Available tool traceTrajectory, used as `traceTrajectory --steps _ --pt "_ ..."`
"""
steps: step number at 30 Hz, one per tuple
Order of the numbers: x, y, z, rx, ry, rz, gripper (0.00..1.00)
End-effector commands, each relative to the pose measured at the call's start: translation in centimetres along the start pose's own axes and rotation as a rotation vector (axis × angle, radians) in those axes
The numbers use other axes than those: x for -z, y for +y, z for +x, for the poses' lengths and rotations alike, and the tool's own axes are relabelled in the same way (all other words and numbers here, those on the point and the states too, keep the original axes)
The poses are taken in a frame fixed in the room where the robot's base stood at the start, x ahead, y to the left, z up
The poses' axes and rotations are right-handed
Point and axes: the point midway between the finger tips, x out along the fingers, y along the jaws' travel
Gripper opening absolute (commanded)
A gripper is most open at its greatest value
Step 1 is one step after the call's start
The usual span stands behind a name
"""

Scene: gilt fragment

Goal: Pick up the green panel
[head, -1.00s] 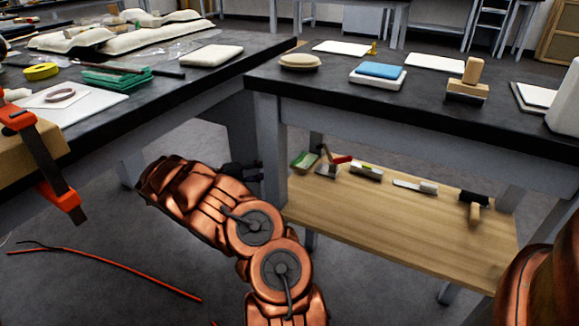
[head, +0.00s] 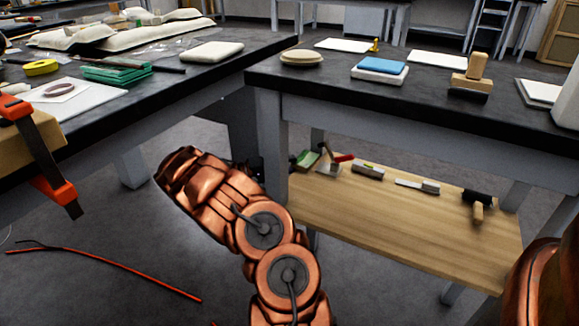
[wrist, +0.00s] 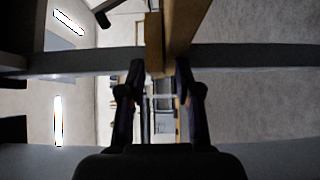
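A green stack of thin, flat pieces (head: 117,73) lies on the dark left table. Another green flat item (head: 307,158) sits at the left end of the wooden lower shelf, partly behind the table leg. I cannot tell for sure which one is the green panel. In the head view my copper arm reaches towards the gap between the tables, and my gripper is mostly hidden behind the forearm. In the wrist view my gripper (wrist: 160,80) has its two dark fingers apart, with nothing seen held between them. No green item is visible in that view.
The wooden shelf (head: 400,215) under the right table (head: 330,85) holds several hand tools. The table leg (head: 273,150) stands close to my arm. An orange clamp (head: 50,184) hangs off the left table's edge. A red cable (head: 110,268) lies on the floor.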

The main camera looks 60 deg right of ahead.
Motion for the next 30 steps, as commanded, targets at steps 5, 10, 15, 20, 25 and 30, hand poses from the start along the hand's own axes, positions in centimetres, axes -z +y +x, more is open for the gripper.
traceTrajectory --steps 5,10,15,20,25,30 --pt "0.00 0.00 -0.01 0.000 0.000 0.000 0.28" --pt "0.00 0.00 -0.01 0.000 0.000 0.000 0.19" --pt "-0.01 -0.02 -0.01 0.000 0.000 0.000 0.10" --pt "-0.02 -0.07 -0.01 0.001 -0.001 -0.001 0.02" --pt "-0.03 -0.13 -0.01 0.002 -0.001 -0.001 0.00" --pt "-0.04 -0.17 -0.01 0.003 -0.001 -0.001 0.00"
